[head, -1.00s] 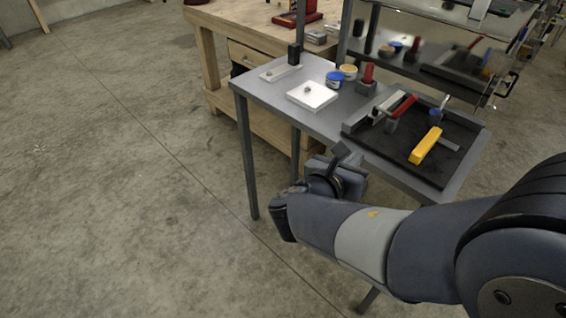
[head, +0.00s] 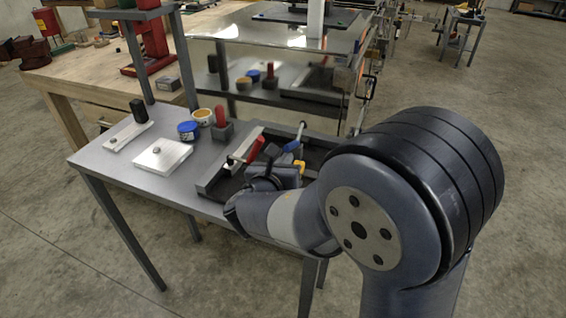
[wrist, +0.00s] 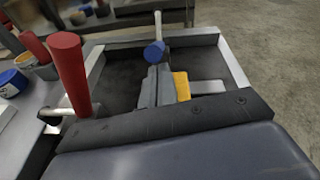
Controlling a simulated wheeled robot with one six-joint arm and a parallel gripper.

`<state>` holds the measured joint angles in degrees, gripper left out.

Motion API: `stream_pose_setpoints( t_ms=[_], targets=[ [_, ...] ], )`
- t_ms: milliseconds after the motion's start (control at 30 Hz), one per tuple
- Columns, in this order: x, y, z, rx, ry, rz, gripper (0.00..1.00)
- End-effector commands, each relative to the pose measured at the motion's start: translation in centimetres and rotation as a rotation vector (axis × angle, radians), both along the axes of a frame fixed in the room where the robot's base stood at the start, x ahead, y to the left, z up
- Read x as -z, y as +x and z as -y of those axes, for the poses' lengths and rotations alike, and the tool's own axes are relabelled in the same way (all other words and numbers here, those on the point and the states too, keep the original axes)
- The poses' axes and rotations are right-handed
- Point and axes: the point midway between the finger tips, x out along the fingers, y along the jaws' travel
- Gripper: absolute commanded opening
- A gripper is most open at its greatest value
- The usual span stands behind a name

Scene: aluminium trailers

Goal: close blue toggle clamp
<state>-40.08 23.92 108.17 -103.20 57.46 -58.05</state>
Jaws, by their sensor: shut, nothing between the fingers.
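The blue toggle clamp (head: 291,146) is on the dark tray, with a blue cylindrical end and a pale bar slanting up from it. In the wrist view its blue end (wrist: 154,53) is just beyond my fingertips. My gripper (head: 272,152) is over the tray, shut and empty, left of the blue end. In the wrist view the shut fingers (wrist: 157,70) point towards the blue end; I cannot tell whether they touch it. The clamp's base is hidden behind my fingers.
A red-handled clamp (wrist: 70,75) stands close on the left. The dark tray (wrist: 115,70) has raised pale edges. Jars and a white plate (head: 162,156) occupy the table's left.

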Motion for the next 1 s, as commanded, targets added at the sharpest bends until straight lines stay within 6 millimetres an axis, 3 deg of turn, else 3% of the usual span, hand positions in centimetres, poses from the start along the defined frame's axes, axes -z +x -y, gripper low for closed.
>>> stream_pose_setpoints(
  t_ms=[1000],
  targets=[
    [-1.5,0.2,0.1,0.001,0.039,-0.109,0.00]
  ],
)
